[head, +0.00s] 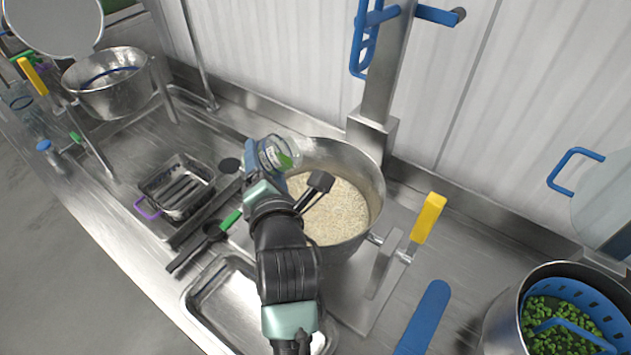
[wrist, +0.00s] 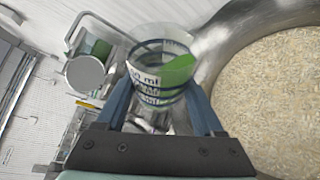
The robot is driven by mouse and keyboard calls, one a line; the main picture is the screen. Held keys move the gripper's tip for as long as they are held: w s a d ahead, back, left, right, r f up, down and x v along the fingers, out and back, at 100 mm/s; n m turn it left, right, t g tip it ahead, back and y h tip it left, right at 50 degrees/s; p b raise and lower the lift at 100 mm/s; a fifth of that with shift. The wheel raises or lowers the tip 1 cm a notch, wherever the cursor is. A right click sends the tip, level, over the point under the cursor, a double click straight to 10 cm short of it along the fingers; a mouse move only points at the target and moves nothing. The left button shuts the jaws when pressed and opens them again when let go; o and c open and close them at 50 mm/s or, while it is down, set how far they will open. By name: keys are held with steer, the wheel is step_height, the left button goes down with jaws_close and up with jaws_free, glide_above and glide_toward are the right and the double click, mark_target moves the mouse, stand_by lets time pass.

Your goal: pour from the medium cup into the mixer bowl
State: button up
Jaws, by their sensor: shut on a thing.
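The mixer bowl (head: 372,185) is a large steel bowl holding pale rice-like grain, and it fills the right of the wrist view (wrist: 207,68). The medium cup (head: 277,152) is clear with markings and a green patch. My gripper (head: 262,160) is shut on the cup at the bowl's far left rim. In the wrist view the cup (wrist: 160,75) sits between the two blue fingers (wrist: 165,112), beside the bowl wall. The cup looks tilted in the head view.
A steel tray (head: 190,300) lies in front of the bowl. A yellow handle (head: 427,217) stands right of the bowl. A pot with a blue basket of green pieces (head: 600,290) is at the right.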

steer(key=shift+f+m+t+b, duration=0.3)
steer(key=shift+m+b, duration=0.25)
steer(key=shift+m, duration=0.05)
stand_by(0.5)
steer(key=shift+d+r+m+y, duration=0.1)
steer(key=shift+r+m+y, duration=0.35)
steer(key=shift+m+y, duration=0.2)
stand_by(0.6)
steer(key=shift+d+r+m+t+b, duration=0.45)
steer(key=shift+d+m+b, duration=0.3)
steer(key=shift+b, duration=0.5)
steer(key=shift+s+d+f+m+t+y+b, duration=0.15)
steer(key=shift+m+b, duration=0.25)
steer(key=shift+b, duration=0.5)
steer(key=shift+w+d+f+m+t+y+b, duration=0.1)
steer(key=shift+f+m+t+b, duration=0.25)
steer(key=shift+b, duration=0.55)
steer(key=shift+r+m+b, duration=0.25)
steer(key=shift+m+b, duration=0.05)
steer(key=shift+m, duration=0.05)
